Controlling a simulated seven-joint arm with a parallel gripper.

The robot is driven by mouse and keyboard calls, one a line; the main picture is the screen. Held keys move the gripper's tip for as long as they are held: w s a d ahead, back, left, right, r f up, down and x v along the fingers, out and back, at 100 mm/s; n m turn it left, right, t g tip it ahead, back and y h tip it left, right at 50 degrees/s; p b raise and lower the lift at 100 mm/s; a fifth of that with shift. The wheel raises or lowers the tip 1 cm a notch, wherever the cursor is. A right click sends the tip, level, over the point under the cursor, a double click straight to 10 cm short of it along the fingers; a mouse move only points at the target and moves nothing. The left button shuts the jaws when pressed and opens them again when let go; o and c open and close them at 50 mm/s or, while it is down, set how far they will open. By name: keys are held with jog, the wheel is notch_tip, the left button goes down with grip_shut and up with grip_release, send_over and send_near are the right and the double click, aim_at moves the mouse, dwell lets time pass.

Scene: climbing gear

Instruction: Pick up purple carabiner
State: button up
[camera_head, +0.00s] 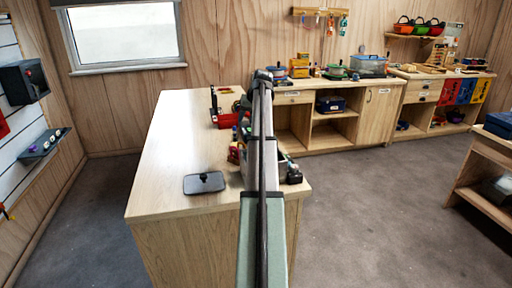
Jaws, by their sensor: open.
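I cannot pick out a purple carabiner; the small gear is too tiny to tell apart by shape. My arm rises through the middle of the head view and covers part of the wooden counter (165,160). I cannot make out my gripper; the arm hides that area. Small red and dark items show just left of the arm, and a dark item (291,175) shows just right of it, near the counter's right edge. A red item (227,121) lies farther back on the counter.
A dark flat plate with a knob (204,183) lies at the counter's front. The counter's left side is clear. A shelf unit (378,120) with boxes stands along the back wall, below a rack of small coloured hanging gear (320,12).

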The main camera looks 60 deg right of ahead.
jog(key=s+d+r, duration=0.2)
jog(key=s+d, duration=0.1)
jog(key=s, duration=0.3)
jog(key=shift+g, duration=0.4)
jog(key=x, duration=1.3)
jog(key=shift+s+f, duration=0.1)
jog(key=shift+f, duration=0.4)
jog(key=shift+c, duration=0.3)
grip_shut()
